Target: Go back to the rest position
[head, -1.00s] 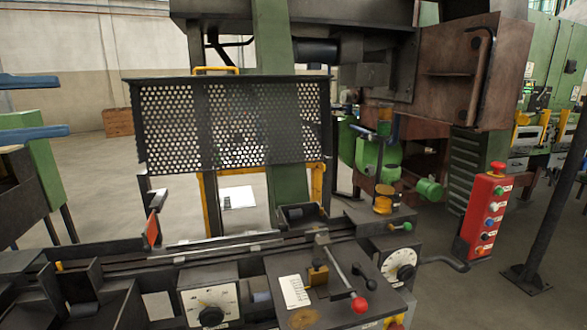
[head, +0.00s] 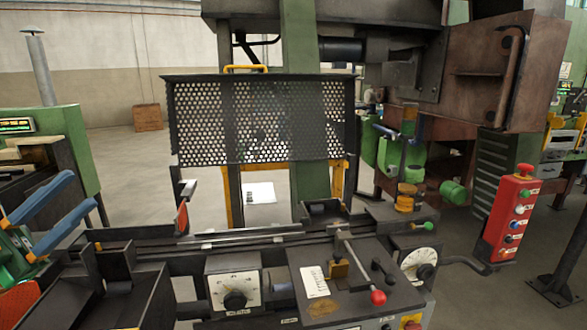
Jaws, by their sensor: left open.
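My left gripper (head: 84,187) is at the left edge of the head view. Its two blue fingers are spread apart and point up and to the right, with nothing between them. It is left of the dark machine bed (head: 285,240) and appears clear of it, though its exact height is hard to tell. My right gripper is not in view.
A perforated guard (head: 260,120) with a yellow handle stands behind the bed. A red-knobbed lever (head: 378,297) and a dial (head: 418,264) are at the front. A red button box (head: 512,215) and brown furnace door (head: 485,75) are right. Open floor (head: 135,180) lies behind left.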

